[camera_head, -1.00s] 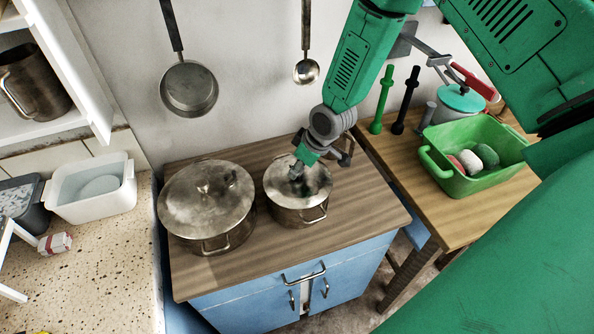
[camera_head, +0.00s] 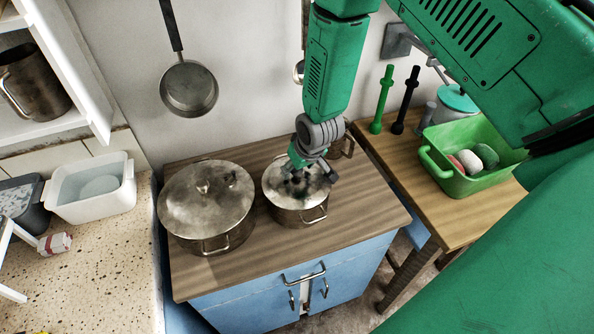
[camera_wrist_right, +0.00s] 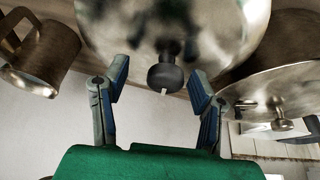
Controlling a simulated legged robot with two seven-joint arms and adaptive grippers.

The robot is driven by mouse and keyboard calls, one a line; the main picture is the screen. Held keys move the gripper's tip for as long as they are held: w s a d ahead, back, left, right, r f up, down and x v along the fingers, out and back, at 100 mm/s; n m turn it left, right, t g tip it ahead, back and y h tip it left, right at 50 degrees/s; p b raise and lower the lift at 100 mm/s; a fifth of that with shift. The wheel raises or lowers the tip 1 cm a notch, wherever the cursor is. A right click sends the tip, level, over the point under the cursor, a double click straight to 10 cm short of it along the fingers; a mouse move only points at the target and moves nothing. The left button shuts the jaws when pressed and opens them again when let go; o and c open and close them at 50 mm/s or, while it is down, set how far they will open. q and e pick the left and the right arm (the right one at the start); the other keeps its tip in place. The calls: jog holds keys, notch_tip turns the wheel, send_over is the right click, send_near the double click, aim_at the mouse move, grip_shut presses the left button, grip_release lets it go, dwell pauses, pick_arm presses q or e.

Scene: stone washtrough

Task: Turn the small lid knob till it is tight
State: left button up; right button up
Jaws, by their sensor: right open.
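The small pot (camera_head: 290,217) stands on the wooden cabinet top with its metal lid (camera_head: 318,184) on. The lid also fills the top middle of the right wrist view (camera_wrist_right: 215,30). Its small dark knob (camera_wrist_right: 165,76) shows there with a pale mark on its edge; in the head view the gripper largely hides it. My right gripper (camera_head: 298,172) is over the lid. In the wrist view its open fingers (camera_wrist_right: 157,76) appear on either side of the knob, with gaps on both sides; contact is not seen. My left gripper is not in view.
A larger lidded pot (camera_head: 205,215) stands close on the left. A metal mug (camera_wrist_right: 42,55) is near the small pot in the wrist view. A green tub (camera_head: 455,180) holding stones sits on the right table. The cabinet top's front right is clear.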

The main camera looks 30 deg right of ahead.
jog(key=n, duration=0.1)
jog(key=n+y, duration=0.1)
jog(key=shift+a+r+n, duration=0.1)
jog(key=shift+a+n, duration=0.1)
jog(key=shift+n, duration=0.1)
jog(key=n+y, duration=0.1)
jog(key=n, duration=0.2)
jog(key=shift+n+y, duration=0.3)
jog(key=shift+n, duration=0.3)
jog(key=shift+d+n+g, duration=0.3)
jog(key=shift+d+n, duration=0.05)
jog(key=shift+n, duration=0.15)
jog(key=shift+a, duration=0.15)
